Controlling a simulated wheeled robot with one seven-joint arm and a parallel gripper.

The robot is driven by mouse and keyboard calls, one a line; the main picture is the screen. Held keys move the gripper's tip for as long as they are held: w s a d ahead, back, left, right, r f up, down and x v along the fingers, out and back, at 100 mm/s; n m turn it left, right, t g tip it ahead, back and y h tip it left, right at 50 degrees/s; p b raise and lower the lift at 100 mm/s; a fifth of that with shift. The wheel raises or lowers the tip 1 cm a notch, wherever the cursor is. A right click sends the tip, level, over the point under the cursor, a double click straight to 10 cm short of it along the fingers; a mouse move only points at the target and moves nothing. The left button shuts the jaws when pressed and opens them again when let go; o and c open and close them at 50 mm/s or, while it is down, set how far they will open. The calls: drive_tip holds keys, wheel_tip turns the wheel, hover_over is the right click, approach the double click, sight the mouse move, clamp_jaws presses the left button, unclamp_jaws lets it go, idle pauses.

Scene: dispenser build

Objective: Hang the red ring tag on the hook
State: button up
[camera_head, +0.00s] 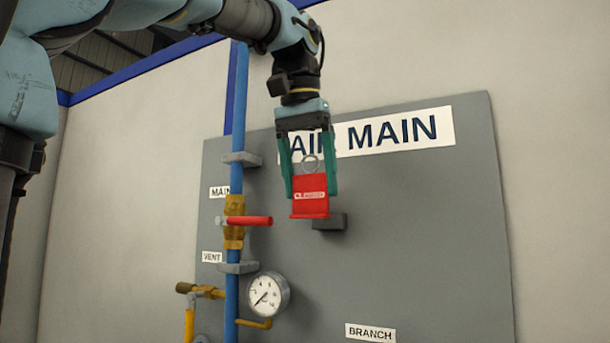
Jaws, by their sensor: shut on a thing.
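The red ring tag (311,203) is a red plate with a small white label and a thin metal ring (311,161) at its top. My gripper (310,196) points down with its green fingers on both sides of the tag and is shut on it. The tag hangs upright in front of the grey panel. A dark grey block (333,223) on the panel shows just below and right of the tag, partly behind it. It may be the hook's mount; no hook shape can be made out.
The grey panel (420,240) carries an AIR MAIN sign (390,134), partly hidden by my gripper. To the left run a blue pipe (232,290), a brass valve with a red handle (249,221) and a gauge (268,294). A BRANCH label (370,333) is low down. The panel's right side is clear.

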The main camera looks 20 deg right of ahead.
drive_tip(key=shift+w+d+f+p, duration=0.15)
drive_tip(key=shift+w+d+p, duration=0.3)
drive_tip(key=shift+w+d, duration=1.1)
drive_tip(key=shift+w+d+f, duration=0.35)
drive_tip(key=shift+w+f, duration=0.1)
drive_tip(key=shift+w, duration=0.05)
drive_tip(key=shift+d+f, duration=0.1)
drive_tip(key=o, duration=1.2)
drive_tip(key=shift+w, duration=0.1)
drive_tip(key=shift+o, duration=0.2)
drive_tip(key=v, duration=1)
drive_tip(key=shift+r, duration=0.4)
